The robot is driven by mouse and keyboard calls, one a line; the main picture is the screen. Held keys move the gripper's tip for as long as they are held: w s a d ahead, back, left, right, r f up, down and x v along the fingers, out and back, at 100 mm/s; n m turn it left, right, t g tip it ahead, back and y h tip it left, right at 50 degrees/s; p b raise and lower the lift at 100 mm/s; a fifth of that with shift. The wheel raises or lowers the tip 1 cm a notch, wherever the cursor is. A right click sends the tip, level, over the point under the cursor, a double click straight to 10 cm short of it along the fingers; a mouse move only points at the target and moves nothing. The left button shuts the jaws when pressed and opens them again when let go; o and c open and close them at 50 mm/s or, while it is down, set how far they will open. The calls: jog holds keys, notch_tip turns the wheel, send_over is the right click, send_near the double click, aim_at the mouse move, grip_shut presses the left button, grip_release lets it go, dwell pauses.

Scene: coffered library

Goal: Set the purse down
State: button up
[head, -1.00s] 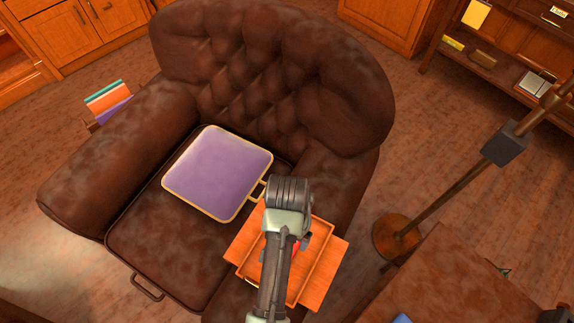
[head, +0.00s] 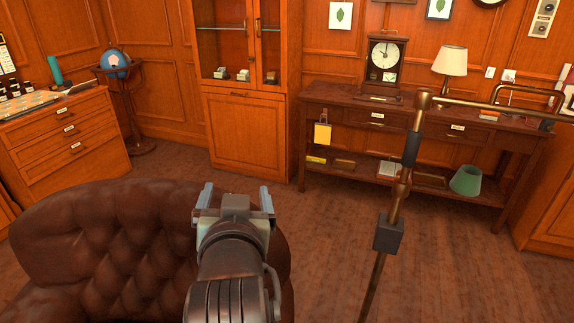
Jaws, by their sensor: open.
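No purse is in view now. My gripper (head: 236,196) is raised in front of the tufted back of the brown leather armchair (head: 110,245), as seen from my head. Its two fingers are spread apart with nothing between them. The armchair's seat and most of its arms are out of view, so I cannot see what lies on them.
A floor lamp pole (head: 382,225) stands to the right of my gripper. Behind it, a long console table (head: 335,103) holds a clock (head: 385,60) and a table lamp (head: 451,65). A drawer cabinet (head: 70,140) stands at left. Wooden floor (head: 330,235) lies open between.

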jog(key=s+d+r+t, duration=0.2)
jog(key=r+t, duration=0.1)
jog(key=r, duration=0.6)
jog(key=s+d+r+t, duration=0.2)
jog(key=r+t, duration=0.1)
jog(key=r, duration=0.5)
jog(key=s+d+r+t+h, duration=0.1)
jog(key=s+d+r+t, duration=0.1)
jog(key=s+r, duration=0.3)
jog(key=s+d+r+t+h, duration=0.1)
jog(key=s+r+t, duration=0.3)
jog(key=r, duration=0.5)
jog(key=shift+s+d+r, duration=0.4)
jog(key=shift+s, duration=0.85)
notch_tip(320, 180, up, 8)
jog(key=p, duration=0.7)
jog(key=shift+f+p, duration=0.2)
jog(key=shift+p, duration=0.1)
